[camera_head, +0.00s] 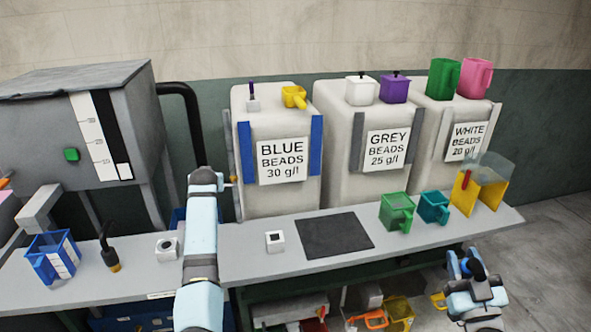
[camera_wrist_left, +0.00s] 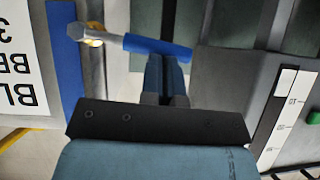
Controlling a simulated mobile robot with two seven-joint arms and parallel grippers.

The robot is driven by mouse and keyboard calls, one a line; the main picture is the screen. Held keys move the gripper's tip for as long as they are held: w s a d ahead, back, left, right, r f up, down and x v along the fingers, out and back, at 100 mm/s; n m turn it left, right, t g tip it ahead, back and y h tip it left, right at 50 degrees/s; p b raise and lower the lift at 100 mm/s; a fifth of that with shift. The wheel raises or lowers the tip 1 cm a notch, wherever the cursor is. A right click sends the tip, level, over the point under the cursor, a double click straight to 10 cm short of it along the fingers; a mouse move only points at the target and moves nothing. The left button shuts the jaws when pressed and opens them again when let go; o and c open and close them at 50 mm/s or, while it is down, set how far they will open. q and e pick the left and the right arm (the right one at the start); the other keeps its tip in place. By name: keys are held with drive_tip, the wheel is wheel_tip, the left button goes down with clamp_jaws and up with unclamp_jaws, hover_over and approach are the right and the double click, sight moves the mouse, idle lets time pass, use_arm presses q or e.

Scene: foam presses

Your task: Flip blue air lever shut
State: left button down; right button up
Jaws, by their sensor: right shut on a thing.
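The blue air lever (camera_wrist_left: 157,46) lies nearly level across the left wrist view, running right from a grey and brass fitting (camera_wrist_left: 92,36). My left gripper (camera_wrist_left: 167,60) has its fingers close together, with the tips at the lever's lower edge; I cannot tell whether they touch it. In the head view my left arm hides the lever and the left gripper, beside the blue beads silo (camera_head: 274,107). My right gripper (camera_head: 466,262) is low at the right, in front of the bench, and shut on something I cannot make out.
The bench (camera_head: 255,248) carries a dark mat (camera_head: 335,236), green (camera_head: 394,213) and teal (camera_head: 432,207) scoops, a blue container (camera_head: 50,257) and a yellow-sided box (camera_head: 465,194). A grey machine (camera_head: 78,120) stands left of the silos. Scoops sit on the shelf below.

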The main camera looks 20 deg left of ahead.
use_arm(q)
drive_tip(key=shift+f, duration=0.35)
use_arm(e)
drive_tip(key=shift+r, duration=0.25)
use_arm(q)
drive_tip(key=shift+a+f, duration=0.15)
drive_tip(key=shift+s+p, duration=0.1)
drive_tip(key=shift+p, duration=0.35)
use_arm(e)
drive_tip(key=shift+r, duration=0.2)
